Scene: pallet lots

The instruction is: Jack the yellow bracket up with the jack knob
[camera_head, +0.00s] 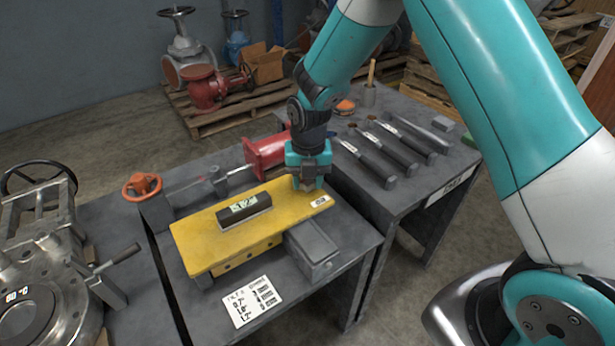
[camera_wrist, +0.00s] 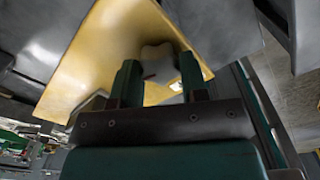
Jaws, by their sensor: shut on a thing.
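The yellow bracket (camera_head: 195,243) is a long plate lying across the grey bench. A dark level with a small lit display (camera_head: 243,209) rests on top of it. My gripper (camera_head: 308,184) points down at the bracket's far right end. In the wrist view a pale lobed knob (camera_wrist: 158,58) sits between the two green fingers, with the yellow bracket (camera_wrist: 110,45) behind it. My gripper is shut on this knob. The fingers mostly hide the knob in the head view. The display's digits are too small to read surely.
A grey box (camera_head: 313,247) stands against the bracket's front side. A red flanged part (camera_head: 267,152) and an orange handwheel (camera_head: 142,186) lie behind. Several dark-handled tools (camera_head: 385,152) lie on the right bench. A paper sheet (camera_head: 252,301) is at the front.

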